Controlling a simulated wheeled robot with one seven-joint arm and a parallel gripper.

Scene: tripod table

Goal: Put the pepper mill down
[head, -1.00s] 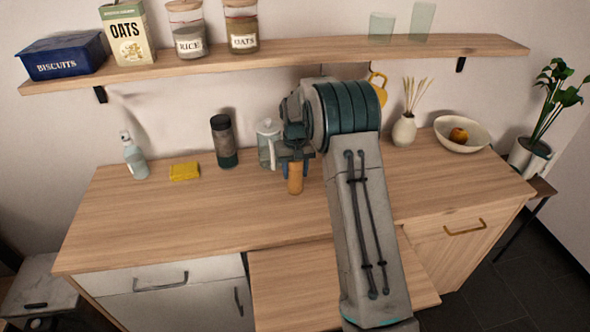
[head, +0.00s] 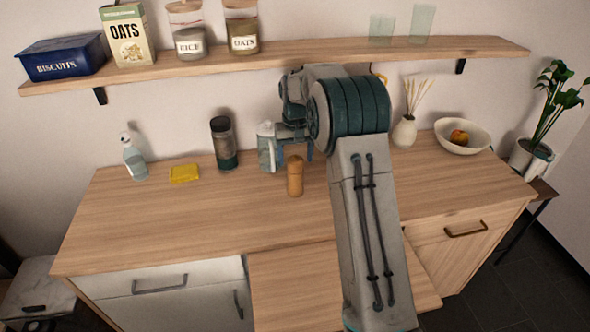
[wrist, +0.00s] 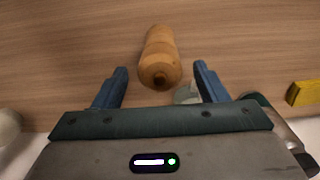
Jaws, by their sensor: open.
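The pepper mill (head: 295,177) is a light brown wooden turned piece standing upright on the wooden counter (head: 200,222). It also shows in the wrist view (wrist: 159,55), beyond and between the fingertips. My gripper (wrist: 161,78) is open, with a blue finger on each side and clear space between them and the mill. In the head view my gripper (head: 292,146) is just behind and above the mill, apart from it.
A glass press (head: 268,150) stands close to the left of my gripper. A dark canister (head: 223,143), yellow sponge (head: 184,173) and soap bottle (head: 134,158) stand further left. A vase (head: 404,131) and bowl (head: 463,135) are right. The shelf (head: 290,53) hangs above. The front counter is clear.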

